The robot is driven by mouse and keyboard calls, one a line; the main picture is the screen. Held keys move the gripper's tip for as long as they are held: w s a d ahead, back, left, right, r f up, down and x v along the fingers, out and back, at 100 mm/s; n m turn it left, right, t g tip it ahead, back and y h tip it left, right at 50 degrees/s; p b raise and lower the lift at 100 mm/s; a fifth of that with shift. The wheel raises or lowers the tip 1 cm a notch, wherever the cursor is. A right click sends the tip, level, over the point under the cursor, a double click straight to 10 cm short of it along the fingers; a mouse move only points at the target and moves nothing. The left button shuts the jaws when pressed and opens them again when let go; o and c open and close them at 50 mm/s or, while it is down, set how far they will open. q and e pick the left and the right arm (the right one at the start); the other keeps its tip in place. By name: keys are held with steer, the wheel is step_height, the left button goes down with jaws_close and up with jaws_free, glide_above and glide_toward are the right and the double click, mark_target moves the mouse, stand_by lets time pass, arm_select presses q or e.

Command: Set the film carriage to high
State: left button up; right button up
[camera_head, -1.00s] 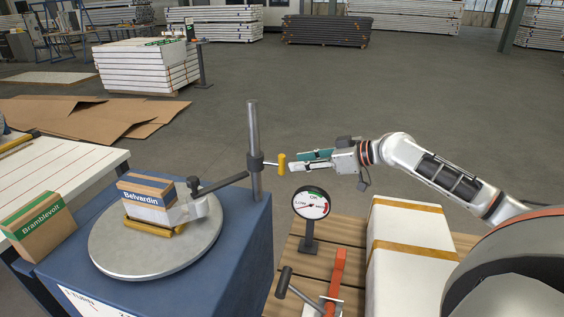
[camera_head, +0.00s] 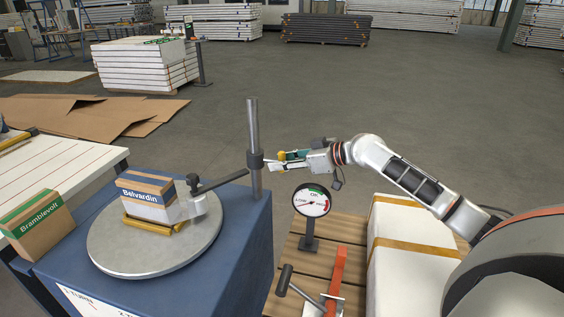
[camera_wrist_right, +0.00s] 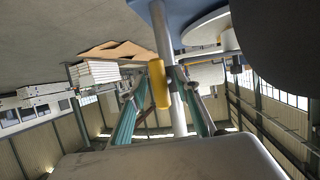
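The film carriage is a dark collar (camera_head: 255,160) about halfway up the grey upright mast (camera_head: 253,118). A dark arm (camera_head: 222,181) runs from it to the film beside the Belvardin box (camera_head: 146,192). The carriage's yellow handle (camera_head: 282,156) sticks out to the right, partly hidden by my fingers. My right gripper (camera_head: 281,160) is open, with its fingers either side of the handle. The right wrist view shows the yellow handle (camera_wrist_right: 158,84) between the two green-padded fingers, with gaps visible. My left gripper is not in view.
The Belvardin box sits on a round turntable (camera_head: 110,255) on a blue base (camera_head: 240,240). A LOW/OK dial (camera_head: 312,200) stands right of the base, near a red lever (camera_head: 337,275) and white wrapped blocks (camera_head: 400,225). A Bramblevolt box (camera_head: 40,228) is at left.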

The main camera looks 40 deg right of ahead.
jaws_close()
steer(key=shift+r, duration=0.4)
step_height(320, 180, up, 7)
steer(key=p, duration=0.5)
steer(key=shift+w+d+r, duration=0.1)
steer(key=shift+r, duration=0.25)
steer(key=shift+f, duration=0.1)
jaws_free()
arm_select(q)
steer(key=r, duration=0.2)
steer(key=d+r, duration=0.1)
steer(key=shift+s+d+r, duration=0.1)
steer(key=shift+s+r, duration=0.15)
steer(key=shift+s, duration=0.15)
arm_select(e)
steer(key=shift+f, duration=0.3)
